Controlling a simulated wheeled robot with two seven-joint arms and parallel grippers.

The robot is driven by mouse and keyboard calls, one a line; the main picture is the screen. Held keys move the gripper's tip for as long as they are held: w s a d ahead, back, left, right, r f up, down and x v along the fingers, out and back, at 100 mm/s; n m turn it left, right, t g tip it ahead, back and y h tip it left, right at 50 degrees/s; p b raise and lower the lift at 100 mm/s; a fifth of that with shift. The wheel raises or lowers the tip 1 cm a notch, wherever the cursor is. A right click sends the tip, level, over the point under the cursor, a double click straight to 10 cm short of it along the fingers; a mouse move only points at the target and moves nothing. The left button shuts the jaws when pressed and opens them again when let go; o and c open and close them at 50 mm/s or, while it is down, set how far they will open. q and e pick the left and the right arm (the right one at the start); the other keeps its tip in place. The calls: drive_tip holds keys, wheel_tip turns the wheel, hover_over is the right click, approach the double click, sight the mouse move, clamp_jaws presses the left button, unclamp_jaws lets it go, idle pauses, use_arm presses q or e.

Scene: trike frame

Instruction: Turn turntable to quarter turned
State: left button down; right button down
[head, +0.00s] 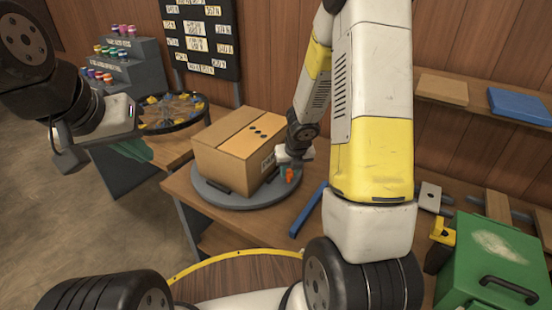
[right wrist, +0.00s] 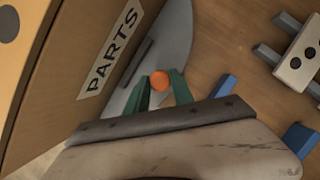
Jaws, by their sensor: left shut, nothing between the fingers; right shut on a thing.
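The turntable (head: 245,197) is a round grey disc on the wooden bench, with a brown cardboard box (head: 225,159) resting on it. The box's PARTS label (right wrist: 110,54) faces my right gripper in the right wrist view. An orange peg (head: 290,175) stands upright near the disc's right edge. My right gripper (right wrist: 160,80) is shut on this orange peg, its green fingers on either side of it. My left gripper (head: 143,155) is at the left of the head view, shut and empty, away from the turntable. The peg's base is partly hidden by the fingers.
A blue bar (head: 309,209) lies on the bench right of the turntable. A green case (head: 490,265) stands at the lower right. A wheel-like ring (head: 172,112) lies on another table behind left. A stepped rack (head: 125,70) holds small coloured items.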

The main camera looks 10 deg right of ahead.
drive_tip(key=shift+w+r, duration=0.1)
drive_tip(key=shift+w, duration=0.05)
idle(0.3)
drive_tip(key=c, duration=1.1)
unclamp_jaws()
